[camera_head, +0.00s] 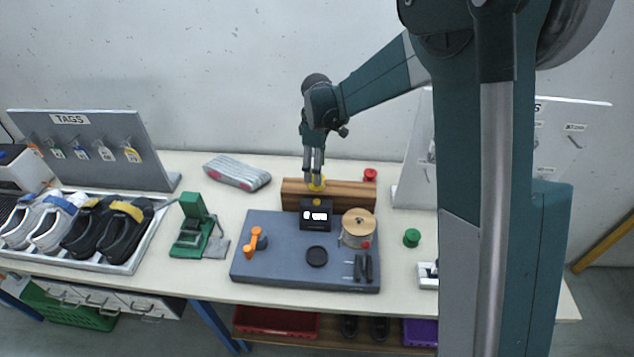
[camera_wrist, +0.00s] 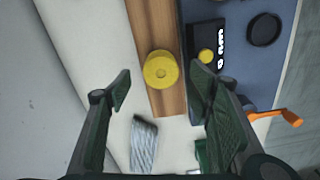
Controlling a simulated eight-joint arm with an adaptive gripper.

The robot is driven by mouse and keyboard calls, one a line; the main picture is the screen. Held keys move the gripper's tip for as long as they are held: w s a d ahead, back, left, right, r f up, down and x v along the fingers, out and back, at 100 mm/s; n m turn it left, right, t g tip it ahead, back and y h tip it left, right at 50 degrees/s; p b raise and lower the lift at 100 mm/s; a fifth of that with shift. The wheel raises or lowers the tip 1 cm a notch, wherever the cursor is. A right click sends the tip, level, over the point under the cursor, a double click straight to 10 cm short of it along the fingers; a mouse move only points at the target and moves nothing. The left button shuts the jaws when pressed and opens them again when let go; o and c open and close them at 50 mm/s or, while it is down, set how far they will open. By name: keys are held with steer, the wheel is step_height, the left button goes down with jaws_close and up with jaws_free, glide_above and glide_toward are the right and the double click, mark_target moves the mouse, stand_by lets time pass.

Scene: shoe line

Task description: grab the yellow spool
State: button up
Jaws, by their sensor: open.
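The yellow spool (camera_wrist: 160,69) stands on a brown wooden block (camera_wrist: 147,22) and shows its round top in the wrist view. In the head view only a little of the yellow spool (camera_head: 317,184) shows, at the fingertips of my gripper (camera_head: 314,178). In the wrist view my gripper (camera_wrist: 160,100) is open and empty. Its two fingers stand apart to the left and right, and the spool lies beyond the tips, between their lines. I cannot tell the exact height of the fingertips above the spool.
A red spool (camera_head: 370,175) is behind the block's right end, and a green spool (camera_head: 412,237) stands on the table at right. A black box with a display (camera_head: 316,214) stands just in front of the block. A grey laced bundle (camera_head: 237,172) lies to the left.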

steer(key=shift+f, duration=2.5)
steer(key=shift+d, duration=0.1)
steer(key=shift+c, duration=0.3)
steer(key=c, duration=0.9)
